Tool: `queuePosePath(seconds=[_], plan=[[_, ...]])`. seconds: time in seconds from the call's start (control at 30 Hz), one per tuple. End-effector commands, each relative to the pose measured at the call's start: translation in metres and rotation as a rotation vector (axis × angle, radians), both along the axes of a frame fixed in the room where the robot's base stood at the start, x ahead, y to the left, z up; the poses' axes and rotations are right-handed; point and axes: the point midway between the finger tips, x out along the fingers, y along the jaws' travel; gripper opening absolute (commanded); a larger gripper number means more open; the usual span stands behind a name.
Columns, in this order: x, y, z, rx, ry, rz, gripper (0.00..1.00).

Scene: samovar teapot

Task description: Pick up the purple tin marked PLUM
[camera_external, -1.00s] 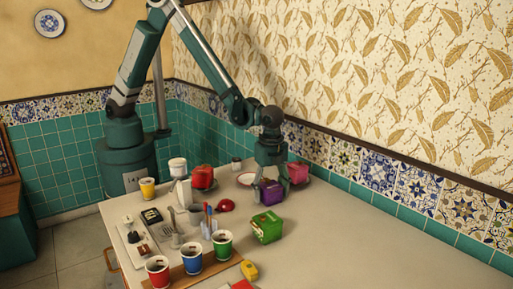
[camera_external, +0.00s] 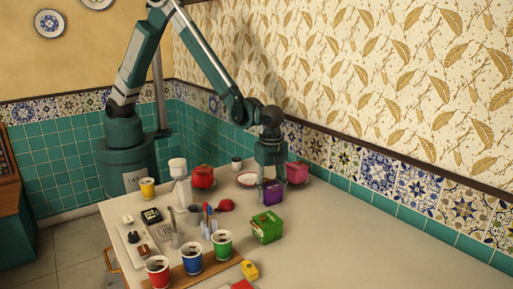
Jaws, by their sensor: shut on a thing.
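The purple tin (camera_external: 273,194) is in the middle of the external view, at the far part of the table. Its label is too small to read. My gripper (camera_external: 271,187) points down over the tin and is shut on it, with a finger visible at its left side. The far side of the tin and the other finger's contact are hard to make out. I cannot tell whether the tin is clear of the table.
Red, blue and green cups (camera_external: 222,243) line a wooden board. The table's right side is clear.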

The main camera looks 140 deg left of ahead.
Motion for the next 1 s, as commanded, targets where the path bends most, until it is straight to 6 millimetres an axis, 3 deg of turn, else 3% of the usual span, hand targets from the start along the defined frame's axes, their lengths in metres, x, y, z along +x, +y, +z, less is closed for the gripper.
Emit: queuePosePath(seconds=[0.27,0.8,1.0], plan=[[0.0,0.0,0.019,0.0,0.0,0.0,0.27],[0.0,0.0,0.09,0.0,0.0,0.0,0.27],[0.0,0.0,0.099,0.0,0.0,0.0,0.27]])
